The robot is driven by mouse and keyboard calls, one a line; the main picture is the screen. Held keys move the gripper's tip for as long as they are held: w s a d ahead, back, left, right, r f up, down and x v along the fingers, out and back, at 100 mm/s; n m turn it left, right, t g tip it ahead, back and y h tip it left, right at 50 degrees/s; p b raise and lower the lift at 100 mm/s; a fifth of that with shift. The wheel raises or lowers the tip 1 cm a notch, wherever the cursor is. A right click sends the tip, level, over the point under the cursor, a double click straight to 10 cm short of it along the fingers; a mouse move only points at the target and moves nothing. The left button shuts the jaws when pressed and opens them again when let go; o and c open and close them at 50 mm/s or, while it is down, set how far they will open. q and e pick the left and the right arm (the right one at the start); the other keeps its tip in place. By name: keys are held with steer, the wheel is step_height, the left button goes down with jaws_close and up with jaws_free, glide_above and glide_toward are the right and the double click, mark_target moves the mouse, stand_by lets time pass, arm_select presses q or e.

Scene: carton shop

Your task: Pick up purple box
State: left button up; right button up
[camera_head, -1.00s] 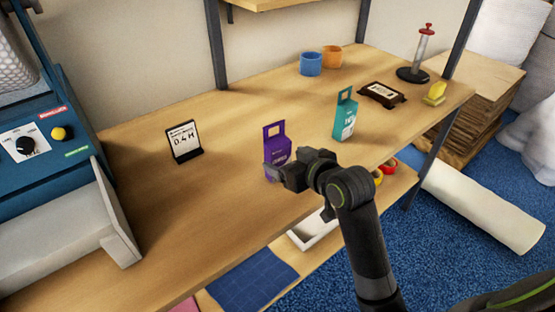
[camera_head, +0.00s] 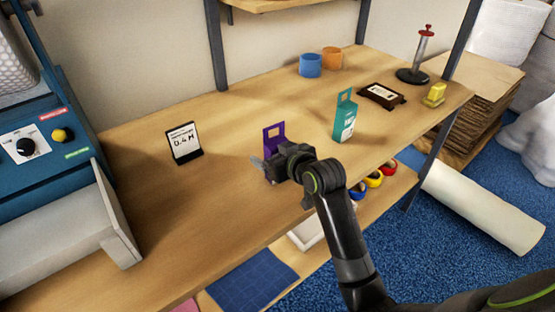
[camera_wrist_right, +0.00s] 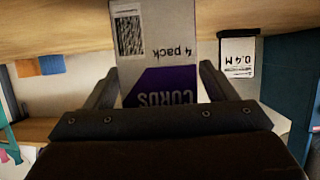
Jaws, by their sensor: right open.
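The purple box (camera_head: 273,134) stands upright on the table, its handle with a cut-out on top. In the head view my right gripper (camera_head: 263,167) is in front of it and hides most of its lower part. In the right wrist view, which looks upside down, the box's printed white and purple face (camera_wrist_right: 160,60) lies between the two spread fingers of my right gripper (camera_wrist_right: 158,72). Gaps show on both sides, wider on the right, so the gripper is open around or just short of the box. My left gripper is not in view.
A teal box (camera_head: 344,120) stands to the right. A sign card (camera_head: 184,143) stands to the left, also in the wrist view (camera_wrist_right: 238,55).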

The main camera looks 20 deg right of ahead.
steer(key=c, duration=1.1)
step_height(320, 180, up, 10)
steer(key=shift+r+p, duration=0.1)
steer(key=shift+p, duration=0.3)
